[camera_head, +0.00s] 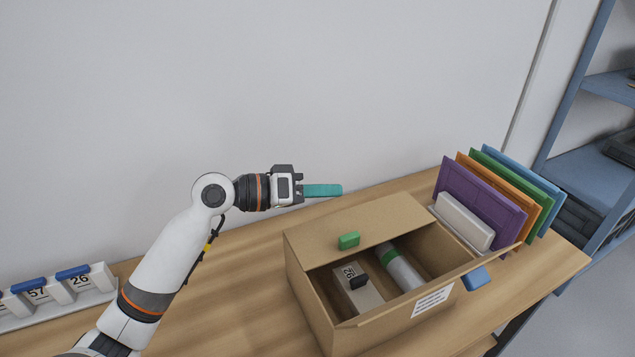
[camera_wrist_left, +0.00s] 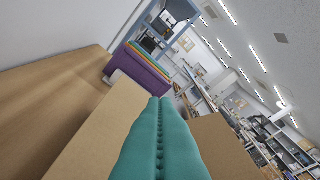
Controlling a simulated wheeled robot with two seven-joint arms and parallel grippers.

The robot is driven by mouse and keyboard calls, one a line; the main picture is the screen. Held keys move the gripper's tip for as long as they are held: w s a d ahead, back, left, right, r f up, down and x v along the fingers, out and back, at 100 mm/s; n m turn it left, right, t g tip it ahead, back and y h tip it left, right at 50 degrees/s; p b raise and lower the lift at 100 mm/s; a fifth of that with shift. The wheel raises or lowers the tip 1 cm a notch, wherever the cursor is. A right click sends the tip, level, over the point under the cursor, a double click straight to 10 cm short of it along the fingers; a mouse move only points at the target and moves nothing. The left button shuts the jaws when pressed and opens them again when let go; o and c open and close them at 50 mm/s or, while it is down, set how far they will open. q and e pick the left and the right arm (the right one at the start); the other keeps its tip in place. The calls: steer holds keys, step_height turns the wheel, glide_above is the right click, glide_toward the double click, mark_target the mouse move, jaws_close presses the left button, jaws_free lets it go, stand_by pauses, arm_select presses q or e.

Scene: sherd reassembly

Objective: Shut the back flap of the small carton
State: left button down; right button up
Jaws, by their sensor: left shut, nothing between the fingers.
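The small carton (camera_head: 308,305) stands open-topped on the table. Its back flap (camera_head: 385,218), with a green tab (camera_head: 349,240) at its free edge, leans inward over the rear of the opening; I cannot tell if it lies fully flat. The front flap (camera_head: 400,304) shows as a narrow strip with a blue tab (camera_head: 476,279). My left gripper (camera_head: 323,190) has teal fingers shut and empty, just behind and above the back flap. In the left wrist view the shut fingers (camera_wrist_left: 160,140) point along tan cardboard (camera_wrist_left: 98,130). My right gripper is out of view.
Inside the carton are a numbered white block (camera_head: 355,290) and a white cylinder (camera_head: 402,270) with a green band. Coloured panels (camera_head: 475,200) in a white holder (camera_head: 463,220) stand at the right. Numbered blocks (camera_head: 70,285) stand at far left. A wall rises behind the table.

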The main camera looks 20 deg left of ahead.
mark_target(334, 244)
arm_select(q)
steer(key=shift+s+d+f+m, duration=0.25)
steer(key=shift+s+d+m, duration=0.05)
steer(key=shift+s+m, duration=0.1)
steer(key=shift+s+d+f, duration=0.35)
steer(key=shift+s+d, duration=0.05)
steer(key=shift+d, duration=0.15)
steer(key=shift+s+d+f+m+y, duration=0.5)
steer(key=shift+s+d+f+m, duration=0.2)
steer(key=shift+m, duration=0.4)
steer(key=shift+s+d+f+t, duration=0.15)
steer(key=shift+d+f, duration=0.05)
steer(key=shift+f, duration=0.2)
steer(key=shift+s+d+f+t, duration=0.1)
steer(key=shift+d+f+t, duration=0.05)
steer(key=shift+f, duration=0.2)
steer(key=shift+s+d+f+m+y, duration=0.25)
steer(key=shift+f+m, duration=0.2)
steer(key=shift+m, duration=0.25)
